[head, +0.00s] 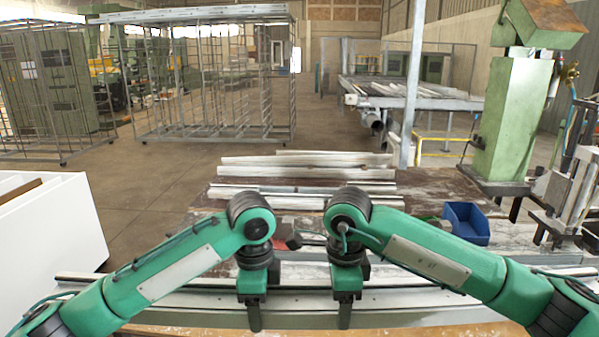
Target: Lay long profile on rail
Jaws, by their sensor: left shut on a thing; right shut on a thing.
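My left gripper (253,312) and my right gripper (345,312) hang down side by side near the front edge of the bench, fairly close together. Both are shut on a long grey profile (300,300) that runs left to right across the front of the bench. The profile extends well past both grippers. The rail cannot be clearly told apart from the long pale bars along the bench front. Whether the profile touches the rail or hangs just above it I cannot tell. My forearms and wrists hide parts of the bars.
Several pale profiles (305,173) lie across the back of the brown bench. A blue bin (466,223) stands at its right. A green machine column (512,120) rises at the back right. A white cabinet (55,225) stands at the left. Wire racks (215,80) stand farther back.

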